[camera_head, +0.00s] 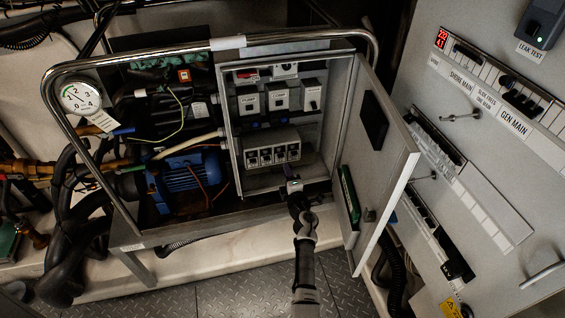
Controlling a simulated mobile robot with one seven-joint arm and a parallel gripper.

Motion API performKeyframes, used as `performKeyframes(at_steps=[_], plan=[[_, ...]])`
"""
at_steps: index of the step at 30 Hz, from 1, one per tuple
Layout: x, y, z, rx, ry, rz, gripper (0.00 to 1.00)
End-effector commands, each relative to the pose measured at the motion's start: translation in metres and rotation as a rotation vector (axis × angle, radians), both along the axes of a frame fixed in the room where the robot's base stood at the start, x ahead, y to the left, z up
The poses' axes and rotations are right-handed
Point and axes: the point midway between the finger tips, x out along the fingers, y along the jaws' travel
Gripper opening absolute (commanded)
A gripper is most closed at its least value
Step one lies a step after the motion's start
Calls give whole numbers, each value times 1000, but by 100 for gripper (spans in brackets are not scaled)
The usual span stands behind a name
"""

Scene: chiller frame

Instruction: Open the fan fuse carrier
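The open control box (228,130) on the chiller frame holds a row of three white-and-dark modules: left (248,101), middle (278,96) and right (312,95). Below them is a grey block (272,152) with several small dark-and-white units. Labels are too small to read, so I cannot tell which part is the fan fuse carrier. My gripper (291,181) is at the lower front of the box, below the grey block and apart from the modules. Its fingers are small and dark, and I cannot tell whether they are open or shut.
The box door (391,150) stands open to the right of my arm. A tubular rail (150,57) crosses above the box. A blue motor (183,177) and hoses sit left. A wall panel (505,190) with breakers stands at right.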

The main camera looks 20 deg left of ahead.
Motion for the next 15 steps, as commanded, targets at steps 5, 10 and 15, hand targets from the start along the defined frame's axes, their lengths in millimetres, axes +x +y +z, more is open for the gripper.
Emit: performKeyframes(at_steps=[5,10,15], plan=[[28,19,-2,0,-1,2,28],[46,31,-1,1,-1,0,28],[54,37,0,1,-1,0,28]])
